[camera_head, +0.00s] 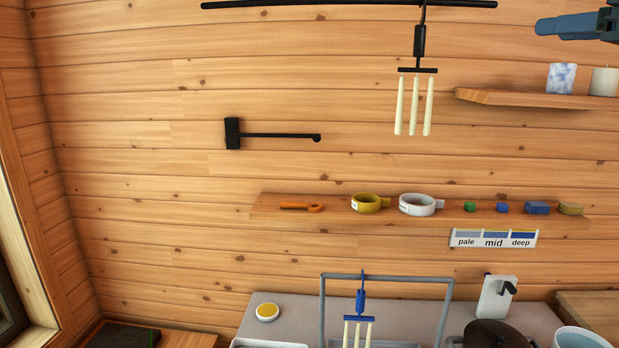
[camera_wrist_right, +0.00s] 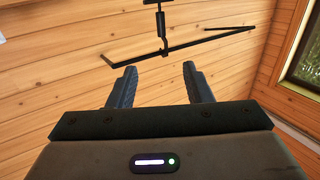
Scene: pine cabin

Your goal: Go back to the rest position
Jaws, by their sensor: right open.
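My right gripper (camera_head: 572,25) shows at the top right of the head view, raised high above the upper shelf. Its two dark fingers stand apart with nothing between them in the right wrist view (camera_wrist_right: 160,80). My left gripper is in neither view.
A black rail (camera_head: 345,4) carries a hanger with white candles (camera_head: 414,106). An upper shelf (camera_head: 520,98) holds a marbled candle (camera_head: 561,78) and a white one. A lower shelf (camera_head: 340,208) holds ring-shaped moulds and small blocks. A grey frame (camera_head: 386,279) stands on the counter (camera_head: 292,305).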

